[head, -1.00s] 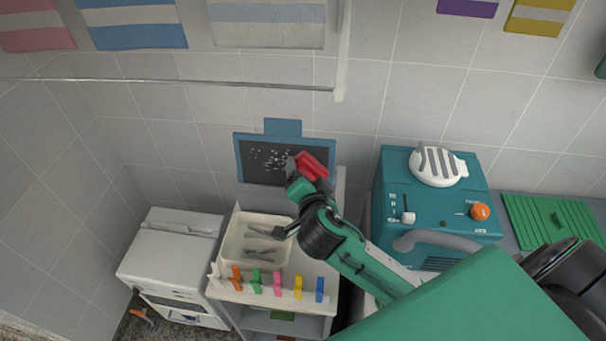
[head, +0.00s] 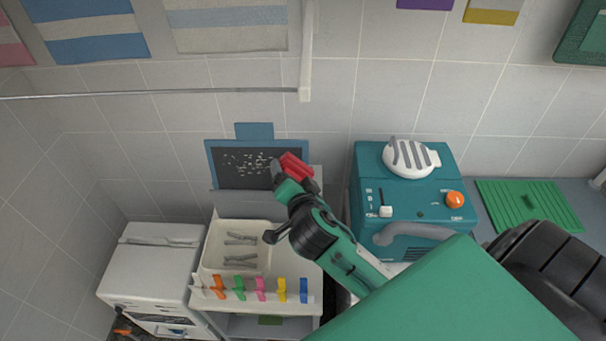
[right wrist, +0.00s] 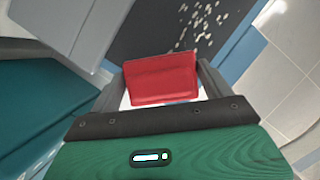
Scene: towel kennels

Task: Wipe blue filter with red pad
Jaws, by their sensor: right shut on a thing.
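The blue filter (head: 215,165) is a blue-framed dark panel with a tab on top, upright against the wall behind the cart. My right gripper (head: 284,172) is shut on the red pad (head: 297,165) at the filter's right edge. In the right wrist view the red pad (right wrist: 161,80) sits between the fingers, with the dark panel and specks of the filter (right wrist: 185,32) beyond it. I cannot tell whether the pad touches the panel. My left gripper is not in view.
A cream bin (head: 212,262) with grey clips stands below the filter, with several coloured clips along the cart's front. A teal machine (head: 409,205) stands close to the right. A white cabinet (head: 150,270) is at left. Towels hang above.

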